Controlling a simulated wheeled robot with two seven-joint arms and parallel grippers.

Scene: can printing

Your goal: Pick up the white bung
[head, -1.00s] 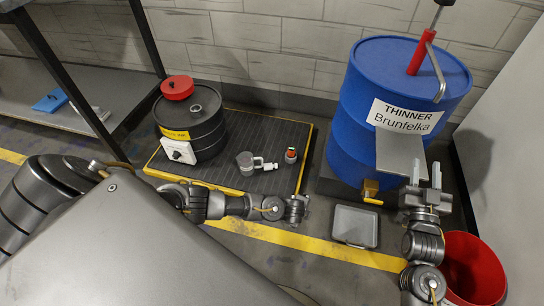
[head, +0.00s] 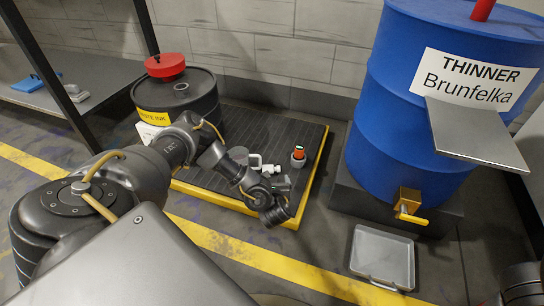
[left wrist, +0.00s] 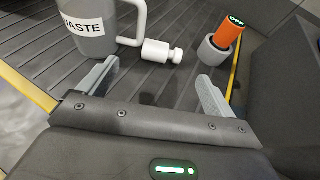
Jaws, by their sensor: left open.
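The white bung (left wrist: 162,52) lies on the ribbed black mat, just beyond the fingertips of my left gripper (left wrist: 154,78) and between their lines in the left wrist view. In the head view the bung (head: 272,168) is small and close to my left gripper (head: 280,184). The left gripper is open and empty, low over the mat, its two fingers spread wide. The bung lies beside the white handle of a grey cup marked "WASTE" (left wrist: 84,36). My right gripper is out of view.
An orange-topped item in a grey holder (left wrist: 211,50) stands right of the bung. The black mat (head: 315,140) has a yellow edge. A waste-ink drum (head: 195,95) stands left, a blue thinner drum (head: 380,120) right. A grey tray (head: 382,258) lies on the floor.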

